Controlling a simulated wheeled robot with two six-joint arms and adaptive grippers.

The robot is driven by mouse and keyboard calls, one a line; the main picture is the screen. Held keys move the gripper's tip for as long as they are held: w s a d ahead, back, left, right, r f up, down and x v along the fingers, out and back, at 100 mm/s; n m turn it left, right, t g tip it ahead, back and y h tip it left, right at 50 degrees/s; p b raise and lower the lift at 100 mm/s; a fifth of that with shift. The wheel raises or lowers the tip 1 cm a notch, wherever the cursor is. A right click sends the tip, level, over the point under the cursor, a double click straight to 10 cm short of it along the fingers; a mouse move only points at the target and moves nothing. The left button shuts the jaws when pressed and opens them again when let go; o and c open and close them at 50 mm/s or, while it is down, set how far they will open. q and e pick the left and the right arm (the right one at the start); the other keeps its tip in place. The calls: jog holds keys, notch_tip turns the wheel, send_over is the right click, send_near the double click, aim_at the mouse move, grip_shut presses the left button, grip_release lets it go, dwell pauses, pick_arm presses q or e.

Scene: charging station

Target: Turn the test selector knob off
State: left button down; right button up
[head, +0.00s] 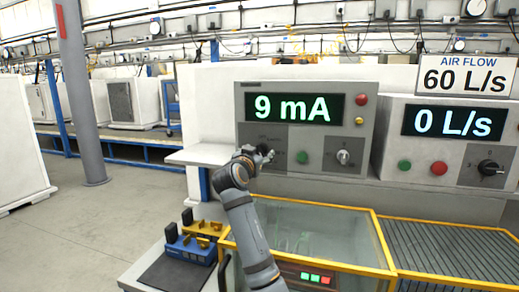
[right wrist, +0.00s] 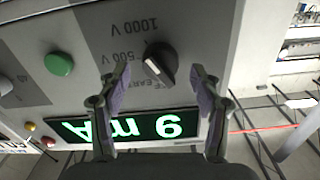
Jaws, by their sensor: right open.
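The test selector knob (right wrist: 162,62) is black with a white pointer mark and sits on the grey panel, which appears upside down in the right wrist view. Labels reading 1000 V and 500 V are beside it, and another label is partly covered. The white mark lies on the knob's left side in that view. My right gripper (right wrist: 161,85) is open, its two fingers apart on either side of the knob with gaps; contact is not visible. In the head view my right gripper (head: 262,154) is in front of the panel and hides most of the knob. My left gripper is out of view.
The display (head: 293,109) reads 9 mA. A green button (head: 302,157) and grey knob (head: 343,157) are right of my gripper. The airflow panel (head: 453,122) stands further right. Below are a glass-topped tank (head: 318,232) and a blue tool holder (head: 191,248).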

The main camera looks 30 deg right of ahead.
jog(key=shift+w+d, duration=0.45)
jog(key=shift+d, duration=0.05)
jog(key=c, duration=1.1)
jog(key=shift+r, duration=0.1)
jog(key=shift+c, duration=0.2)
